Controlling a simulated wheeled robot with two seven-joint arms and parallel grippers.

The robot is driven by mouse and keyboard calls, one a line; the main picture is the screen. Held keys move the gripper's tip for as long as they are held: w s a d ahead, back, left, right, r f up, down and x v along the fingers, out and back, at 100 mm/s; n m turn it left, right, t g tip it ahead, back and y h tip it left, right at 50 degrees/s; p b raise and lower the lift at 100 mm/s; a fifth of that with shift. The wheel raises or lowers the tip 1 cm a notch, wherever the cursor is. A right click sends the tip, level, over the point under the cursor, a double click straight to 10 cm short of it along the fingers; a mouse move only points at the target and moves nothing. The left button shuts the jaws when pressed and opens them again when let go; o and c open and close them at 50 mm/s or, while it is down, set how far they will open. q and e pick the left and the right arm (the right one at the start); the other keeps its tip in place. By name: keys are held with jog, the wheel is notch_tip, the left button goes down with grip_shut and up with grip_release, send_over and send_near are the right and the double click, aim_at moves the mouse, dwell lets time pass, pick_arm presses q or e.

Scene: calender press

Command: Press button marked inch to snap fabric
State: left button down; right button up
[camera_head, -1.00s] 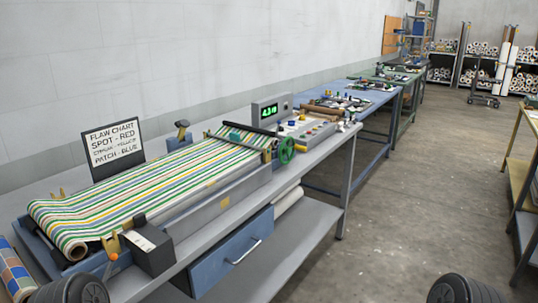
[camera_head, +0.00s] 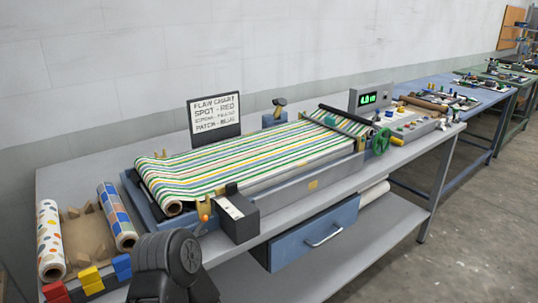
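The calender press (camera_head: 300,185) stands on a grey workbench with striped fabric (camera_head: 240,155) stretched across its bed and rolled at the near left end. At its right end is a control panel (camera_head: 411,126) with small coloured buttons and knobs. Their labels are too small to read, so I cannot tell which is marked inch. A grey box with a green lit display (camera_head: 369,99) stands behind the panel. A green handwheel (camera_head: 380,141) is beside the rollers. Neither gripper shows; only a black part of my arm is at the bottom left.
A flaw chart sign (camera_head: 215,115) stands behind the press. Two patterned fabric rolls (camera_head: 50,240) (camera_head: 117,217) and red, yellow and blue blocks (camera_head: 90,280) lie at the bench's left end. A black box (camera_head: 239,218) is at the front edge. Open floor (camera_head: 480,230) lies at right.

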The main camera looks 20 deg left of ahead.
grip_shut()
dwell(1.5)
